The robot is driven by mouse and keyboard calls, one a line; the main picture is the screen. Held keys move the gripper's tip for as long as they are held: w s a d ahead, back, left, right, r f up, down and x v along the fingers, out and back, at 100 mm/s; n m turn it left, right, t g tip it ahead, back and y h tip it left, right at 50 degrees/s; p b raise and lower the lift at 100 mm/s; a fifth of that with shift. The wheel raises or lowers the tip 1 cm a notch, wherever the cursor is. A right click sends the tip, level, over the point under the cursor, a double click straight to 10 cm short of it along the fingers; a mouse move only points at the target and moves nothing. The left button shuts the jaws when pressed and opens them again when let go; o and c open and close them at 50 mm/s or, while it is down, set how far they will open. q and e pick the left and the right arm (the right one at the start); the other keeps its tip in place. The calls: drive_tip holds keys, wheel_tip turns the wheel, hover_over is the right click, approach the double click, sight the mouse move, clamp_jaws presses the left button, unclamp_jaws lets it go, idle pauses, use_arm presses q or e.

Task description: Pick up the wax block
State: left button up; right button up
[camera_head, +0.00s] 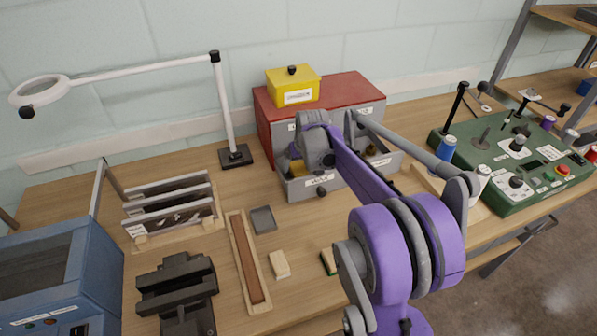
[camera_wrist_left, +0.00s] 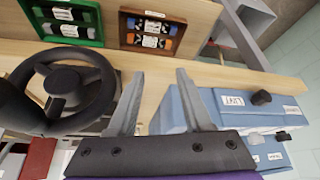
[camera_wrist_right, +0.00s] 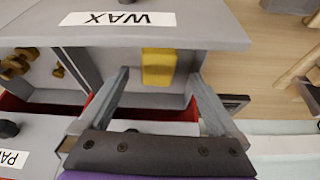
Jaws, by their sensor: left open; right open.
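The wax block (camera_wrist_right: 158,67) is a yellow block lying in a compartment of the open grey drawer, whose front carries a WAX label (camera_wrist_right: 117,19). In the head view a bit of yellow (camera_head: 297,167) shows in the drawer, partly hidden by my right arm. My right gripper (camera_wrist_right: 158,76) is open over the drawer, with the block showing between its fingertips but not gripped. Whether the fingers are level with the block is unclear. My left gripper (camera_wrist_left: 160,74) is open and empty, facing a black handwheel (camera_wrist_left: 65,90) and blue boxes; it is outside the head view.
The drawer (camera_head: 330,186) projects from a red-topped cabinet (camera_head: 350,88) bearing a yellow box (camera_head: 293,86). Drawer walls and a divider surround the block; brass-coloured pieces (camera_wrist_right: 20,62) lie in the neighbouring compartment. A green control box (camera_head: 515,165) stands right, a lamp (camera_head: 225,110) left.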

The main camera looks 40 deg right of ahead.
sight(300, 170)
drive_tip(key=x, duration=0.4)
drive_tip(key=shift+w+d+f, duration=0.1)
drive_tip(key=shift+d, duration=0.1)
drive_tip(key=c, duration=1.5)
